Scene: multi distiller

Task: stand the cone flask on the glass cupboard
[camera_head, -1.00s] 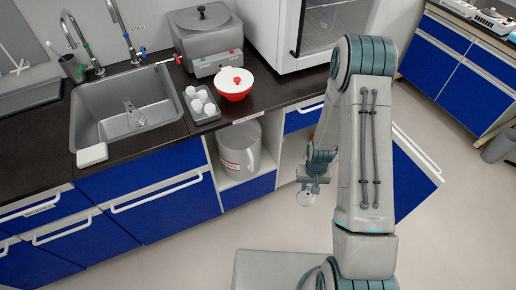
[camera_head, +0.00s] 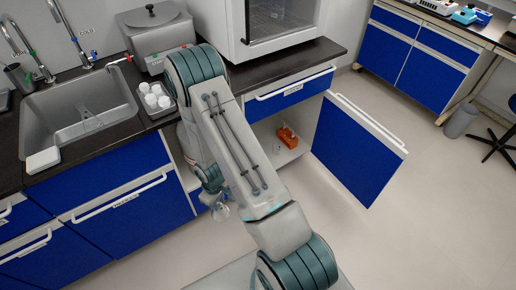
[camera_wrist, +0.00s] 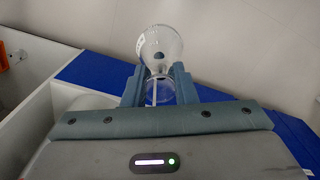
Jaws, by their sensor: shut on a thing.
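The cone flask (camera_wrist: 160,48) is clear glass, held between the two fingers of my gripper (camera_wrist: 158,84) in the wrist view. Its wide, round end points away from my wrist, and the fingers close on its narrower part. In the head view the flask (camera_head: 221,212) hangs low in front of the blue cabinets, just below my gripper (camera_head: 214,197). An open cupboard (camera_head: 290,154) under the counter has its blue door swung out to the right. It holds an orange item, with a small clear object beside it. The cabinet labels are too small to read.
The open blue door (camera_head: 357,150) juts into the floor space. A white cabinet with a dark window (camera_head: 280,18) stands on the black counter (camera_head: 285,66). A sink (camera_head: 78,115) and a tray of white containers (camera_head: 157,103) are at left.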

